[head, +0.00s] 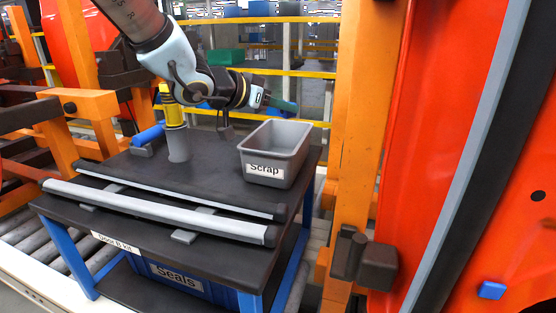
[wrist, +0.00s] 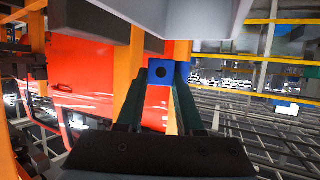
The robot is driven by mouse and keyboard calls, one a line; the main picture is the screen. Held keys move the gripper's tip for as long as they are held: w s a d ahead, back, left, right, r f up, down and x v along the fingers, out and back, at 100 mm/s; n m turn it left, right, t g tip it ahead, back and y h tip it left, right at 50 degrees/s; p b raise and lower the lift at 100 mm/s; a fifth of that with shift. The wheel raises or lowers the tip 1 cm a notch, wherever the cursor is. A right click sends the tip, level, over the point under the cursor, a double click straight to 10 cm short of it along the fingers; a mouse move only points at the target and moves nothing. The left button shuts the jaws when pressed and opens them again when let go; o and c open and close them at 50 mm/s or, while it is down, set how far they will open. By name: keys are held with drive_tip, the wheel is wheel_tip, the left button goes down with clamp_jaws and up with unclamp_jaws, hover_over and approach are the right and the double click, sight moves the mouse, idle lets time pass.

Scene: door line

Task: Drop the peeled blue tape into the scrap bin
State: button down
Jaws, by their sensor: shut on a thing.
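The grey scrap bin (head: 268,143), labelled "Scrap", stands upright on the right part of the dark cart top. My gripper (head: 284,104) is above the bin's far rim, its green fingers pointing right. In the wrist view my gripper (wrist: 160,88) is shut on a small blue piece with a dark round spot, the blue tape (wrist: 160,72), at the fingertips. The tape cannot be made out in the head view. A grey surface (wrist: 205,12) fills the top of the wrist view; it looks like the bin.
The cart (head: 200,262) also carries long grey-and-black strips (head: 160,208), a yellow-topped bottle in a grey holder (head: 177,140) and a blue-handled roller (head: 148,136). An orange post (head: 357,130) and red door (head: 440,130) stand right. Another blue piece (head: 492,290) is on red bodywork.

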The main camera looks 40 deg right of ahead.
drive_tip(key=shift+c, duration=2.3)
unclamp_jaws()
drive_tip(key=w+p+v, duration=0.1)
drive_tip(key=v, duration=0.9)
drive_tip(key=shift+s+a+r, duration=0.25)
drive_tip(key=shift+s+a, duration=0.1)
drive_tip(key=shift+s, duration=0.2)
drive_tip(key=shift+a, duration=0.1)
